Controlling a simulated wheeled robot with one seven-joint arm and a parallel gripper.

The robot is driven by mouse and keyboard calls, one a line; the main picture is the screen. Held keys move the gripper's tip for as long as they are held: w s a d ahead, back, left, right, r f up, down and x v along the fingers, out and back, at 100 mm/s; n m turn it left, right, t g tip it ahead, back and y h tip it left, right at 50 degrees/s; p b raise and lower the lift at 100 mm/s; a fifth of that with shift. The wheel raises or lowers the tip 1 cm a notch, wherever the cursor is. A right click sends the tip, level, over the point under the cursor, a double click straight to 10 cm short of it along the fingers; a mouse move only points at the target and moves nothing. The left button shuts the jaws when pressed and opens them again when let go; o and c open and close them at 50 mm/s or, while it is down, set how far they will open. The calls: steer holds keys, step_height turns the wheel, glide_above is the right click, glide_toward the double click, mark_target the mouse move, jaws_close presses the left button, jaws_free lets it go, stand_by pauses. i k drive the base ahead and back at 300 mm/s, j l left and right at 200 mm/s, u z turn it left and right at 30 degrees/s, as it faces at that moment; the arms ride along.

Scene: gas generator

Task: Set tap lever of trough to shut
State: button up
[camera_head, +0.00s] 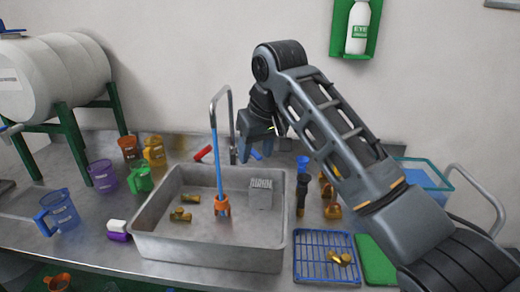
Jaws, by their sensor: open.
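The grey trough (150,222) stands on the metal bench. A metal tap (231,105) rises behind its back wall and arches over it, with a blue hose (215,165) hanging into the trough and ending in an orange piece (222,205). A red handle (203,153) sticks out left of the tap's foot, and a small blue piece (255,155) shows to its right. I cannot tell for certain which is the tap lever. My gripper (257,148) is open, just right of the tap upright, near the blue piece. The gripper partly hides that area, and contact is unclear.
Brass pieces (182,214) and a grey block (260,195) lie in the trough. Cups and jugs, including a purple one (103,177), stand at left. A blue rack (312,266) and green board (376,262) lie at right. The wall is close behind the tap.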

mark_target(257, 156)
steer(key=i, duration=0.9)
